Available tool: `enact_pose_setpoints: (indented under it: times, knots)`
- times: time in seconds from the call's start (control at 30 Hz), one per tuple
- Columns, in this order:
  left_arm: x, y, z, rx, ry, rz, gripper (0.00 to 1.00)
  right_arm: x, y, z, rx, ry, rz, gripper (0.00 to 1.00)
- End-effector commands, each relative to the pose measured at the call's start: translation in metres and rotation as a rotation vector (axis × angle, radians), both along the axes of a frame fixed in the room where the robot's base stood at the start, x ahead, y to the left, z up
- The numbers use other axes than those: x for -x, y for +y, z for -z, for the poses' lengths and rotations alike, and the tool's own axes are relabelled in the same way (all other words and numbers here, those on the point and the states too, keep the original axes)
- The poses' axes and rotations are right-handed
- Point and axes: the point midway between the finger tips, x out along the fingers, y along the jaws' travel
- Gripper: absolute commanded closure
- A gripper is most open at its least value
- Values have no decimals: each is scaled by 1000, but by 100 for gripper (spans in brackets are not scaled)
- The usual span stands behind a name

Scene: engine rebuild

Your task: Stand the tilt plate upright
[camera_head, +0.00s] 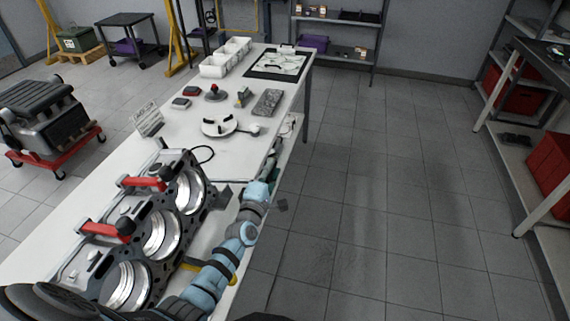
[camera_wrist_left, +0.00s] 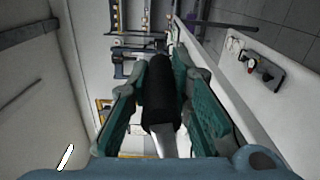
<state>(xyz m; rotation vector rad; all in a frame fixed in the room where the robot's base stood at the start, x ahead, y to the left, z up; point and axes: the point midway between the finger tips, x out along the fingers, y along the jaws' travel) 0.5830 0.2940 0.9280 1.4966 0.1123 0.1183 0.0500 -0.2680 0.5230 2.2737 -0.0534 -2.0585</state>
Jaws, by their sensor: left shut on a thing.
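A dark plate (camera_head: 151,263) with three large round silver bores leans at a slant on the near part of the bench. It is likely the tilt plate. Two red bars (camera_head: 100,229) with black ends stand along its left side. My left arm is light blue and runs along the bench's right edge. My left gripper (camera_head: 269,158) is beside that edge, partly hidden by its own arm. In the left wrist view its teal fingers (camera_wrist_left: 158,68) are shut on a black handle (camera_wrist_left: 159,98) with a pale shaft. I cannot tell what the shaft joins. My right gripper is not in view.
A black engine on a red stand (camera_head: 62,150) is at left. The floor to the right is clear.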

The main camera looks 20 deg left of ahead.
Motion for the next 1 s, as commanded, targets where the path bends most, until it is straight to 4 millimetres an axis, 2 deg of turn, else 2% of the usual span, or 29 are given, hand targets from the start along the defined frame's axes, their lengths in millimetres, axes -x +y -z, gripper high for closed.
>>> enact_pose_setpoints:
  times: [0.2,0.4,1.0]
  knots:
    - [4,6,19,-80,12,-15,100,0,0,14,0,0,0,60]
    - [3,4,27,-125,17,-15,100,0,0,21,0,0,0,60]
    - [2,1,29,-147,18,-12,100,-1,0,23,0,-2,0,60]
